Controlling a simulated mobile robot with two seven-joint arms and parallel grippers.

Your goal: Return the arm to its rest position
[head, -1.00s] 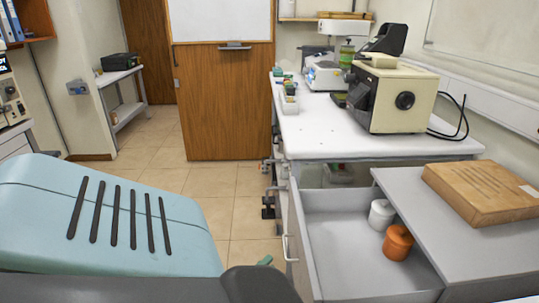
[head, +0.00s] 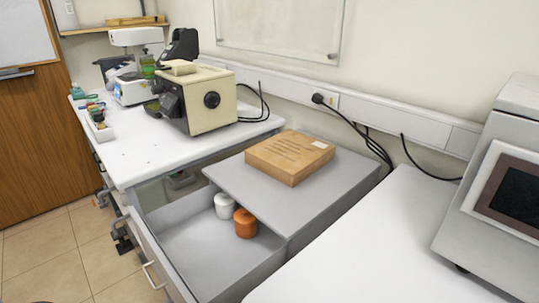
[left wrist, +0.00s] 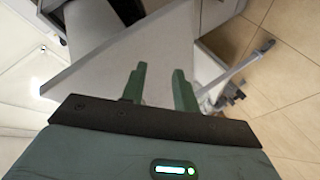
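My left gripper (left wrist: 160,84) shows in the left wrist view. Its two green fingers are apart with nothing between them. Beyond it are a grey panel (left wrist: 125,65), which looks like part of the drawer unit, and the tiled floor (left wrist: 290,85). Neither gripper shows in the head view now. My right gripper is in no view.
An open grey drawer (head: 185,262) holds a white jar (head: 224,206) and an orange jar (head: 245,224). A wooden box (head: 290,158) lies on the grey top beside it. A beige instrument (head: 205,105) stands on the white bench (head: 130,150). A grey device (head: 495,205) stands at right.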

